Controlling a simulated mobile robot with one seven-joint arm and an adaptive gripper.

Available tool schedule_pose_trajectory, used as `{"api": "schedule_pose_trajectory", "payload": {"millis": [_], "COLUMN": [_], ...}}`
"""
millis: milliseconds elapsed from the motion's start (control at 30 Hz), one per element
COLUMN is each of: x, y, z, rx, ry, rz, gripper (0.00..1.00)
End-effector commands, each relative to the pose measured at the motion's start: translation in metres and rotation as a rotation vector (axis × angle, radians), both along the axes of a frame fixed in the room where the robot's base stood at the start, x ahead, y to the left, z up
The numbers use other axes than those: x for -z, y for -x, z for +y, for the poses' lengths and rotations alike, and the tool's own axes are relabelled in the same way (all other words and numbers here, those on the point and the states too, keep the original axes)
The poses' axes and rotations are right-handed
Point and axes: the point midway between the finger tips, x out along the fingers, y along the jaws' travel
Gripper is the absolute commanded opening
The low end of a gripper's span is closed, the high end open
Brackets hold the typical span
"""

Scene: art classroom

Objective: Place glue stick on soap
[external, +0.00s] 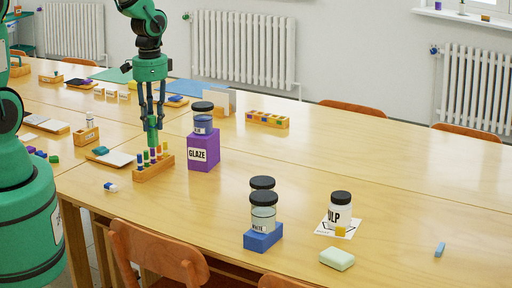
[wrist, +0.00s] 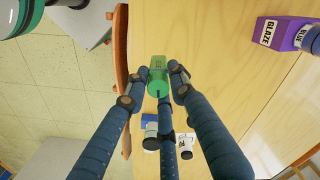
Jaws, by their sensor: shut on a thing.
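The green glue stick (external: 152,132) is held upright between the fingers of my gripper (external: 152,112). In the wrist view the same green glue stick (wrist: 158,78) sits between the fingertips of my gripper (wrist: 158,82). In the external view it is just over the wooden holder; whether its lower end touches the holder cannot be told. The soap (external: 337,259), a pale green bar, lies flat near the front edge of the table, far to the right of my gripper. I cannot make out the soap in the wrist view.
A wooden holder (external: 154,166) with several coloured sticks stands below my gripper.

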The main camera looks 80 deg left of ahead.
Motion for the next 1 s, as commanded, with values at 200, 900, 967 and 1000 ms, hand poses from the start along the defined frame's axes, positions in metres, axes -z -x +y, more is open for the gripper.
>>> {"api": "schedule_pose_trajectory", "payload": {"millis": [200,900,967,1000], "x": [-0.005,-0.006,-0.005,-0.005], "y": [-0.044,-0.164,-0.173,-0.178], "z": [-0.027,-0.145,-0.158,-0.167], "rx": [0.063,0.252,0.267,0.278], "ry": [0.000,0.002,0.002,0.002], "rz": [0.000,-0.001,0.001,0.000], "gripper": [0.00,0.00,0.00,0.00]}}
